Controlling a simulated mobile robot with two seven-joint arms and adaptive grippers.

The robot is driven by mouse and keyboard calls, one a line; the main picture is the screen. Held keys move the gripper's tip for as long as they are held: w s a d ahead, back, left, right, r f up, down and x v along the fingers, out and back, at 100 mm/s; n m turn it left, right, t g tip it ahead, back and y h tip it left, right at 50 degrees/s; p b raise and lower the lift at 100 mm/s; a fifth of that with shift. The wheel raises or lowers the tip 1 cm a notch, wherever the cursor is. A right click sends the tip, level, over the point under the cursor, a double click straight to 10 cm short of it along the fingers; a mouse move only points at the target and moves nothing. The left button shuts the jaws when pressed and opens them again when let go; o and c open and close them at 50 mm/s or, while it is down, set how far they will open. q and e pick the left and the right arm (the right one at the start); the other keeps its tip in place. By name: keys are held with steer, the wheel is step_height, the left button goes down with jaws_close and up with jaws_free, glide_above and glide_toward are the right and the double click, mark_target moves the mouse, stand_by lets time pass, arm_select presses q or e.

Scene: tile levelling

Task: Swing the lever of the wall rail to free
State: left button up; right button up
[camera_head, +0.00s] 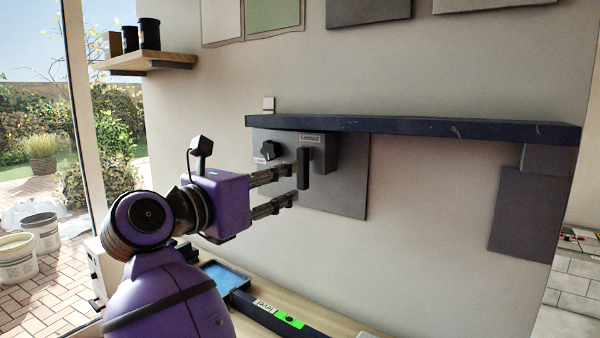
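The wall rail (420,127) is a long dark bar fixed across the wall. Under its left part, a grey box on a dark panel carries a black lever (303,168), which hangs straight down. A small label (309,138) above the lever seems to read "Locked". My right gripper (288,185) is open, with one finger above the other. Its tips end just left of the lever, and nothing is held between them. I cannot tell whether the upper fingertip touches the lever. My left gripper is out of view.
A black knob (271,150) with a small label sits left of the lever. Below are a worktop with a blue tray (222,276) and a dark level (282,316) with a green patch. A wooden shelf (150,60) with black containers is at upper left.

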mark_target(300, 172)
steer(key=x, duration=0.3)
steer(key=p+x, duration=0.1)
steer(key=x, duration=0.2)
steer(key=shift+s+r, duration=0.1)
steer(key=shift+r, duration=0.15)
steer(key=shift+w+d+f, duration=0.15)
steer(key=shift+w+d, duration=0.25)
steer(key=shift+w, duration=0.2)
jaws_close()
